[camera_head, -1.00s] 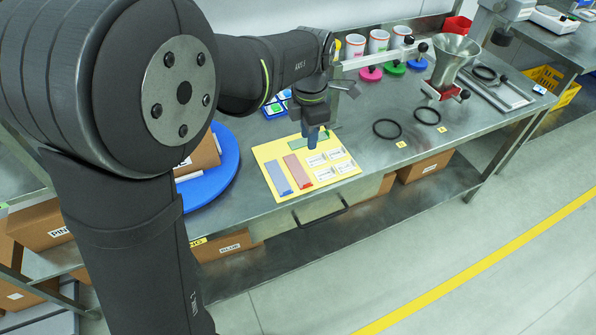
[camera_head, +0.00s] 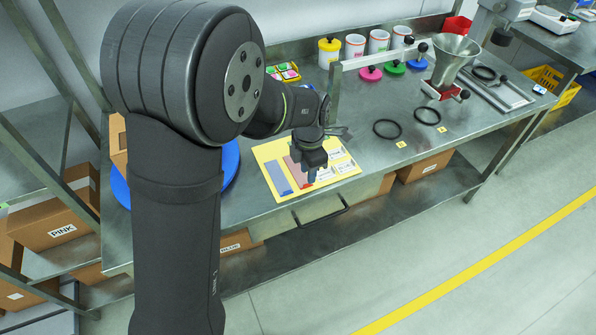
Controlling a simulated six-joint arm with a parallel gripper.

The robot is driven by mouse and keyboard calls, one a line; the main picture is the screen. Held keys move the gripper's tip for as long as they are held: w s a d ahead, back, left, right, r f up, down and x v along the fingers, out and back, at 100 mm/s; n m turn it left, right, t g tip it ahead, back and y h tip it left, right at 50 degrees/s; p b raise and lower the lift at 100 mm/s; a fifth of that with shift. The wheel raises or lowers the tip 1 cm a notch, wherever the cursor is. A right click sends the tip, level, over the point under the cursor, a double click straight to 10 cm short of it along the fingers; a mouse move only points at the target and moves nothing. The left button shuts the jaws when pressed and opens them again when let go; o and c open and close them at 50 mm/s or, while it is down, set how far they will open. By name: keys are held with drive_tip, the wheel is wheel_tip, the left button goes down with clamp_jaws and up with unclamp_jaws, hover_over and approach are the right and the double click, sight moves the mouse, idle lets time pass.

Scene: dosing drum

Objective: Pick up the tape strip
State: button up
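A yellow mat (camera_head: 262,153) lies near the table's front edge. On it are a blue strip (camera_head: 277,177) and a red strip (camera_head: 294,172), side by side, with small printed white labels (camera_head: 345,166) to their right. My gripper (camera_head: 312,177) points down over the mat, at the right side of the red strip and by the left labels. The arm covers part of the red strip and the place of the green strip. The fingers are small and dark; their opening and any contact with the mat cannot be made out.
Lidded and open white cups (camera_head: 354,48) stand at the back. A horizontal bar (camera_head: 375,58) runs in front of them. A metal funnel (camera_head: 453,60) on a red holder and black rings (camera_head: 387,128) are to the right. A blue round platform (camera_head: 231,168) is left of the mat.

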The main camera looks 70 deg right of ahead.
sight(307, 184)
wheel_tip(307, 184, down, 5)
drive_tip(key=shift+r, duration=0.15)
drive_tip(key=shift+c, duration=0.2)
clamp_jaws()
wheel_tip(307, 184, up, 20)
idle(0.9)
drive_tip(key=shift+w, duration=0.1)
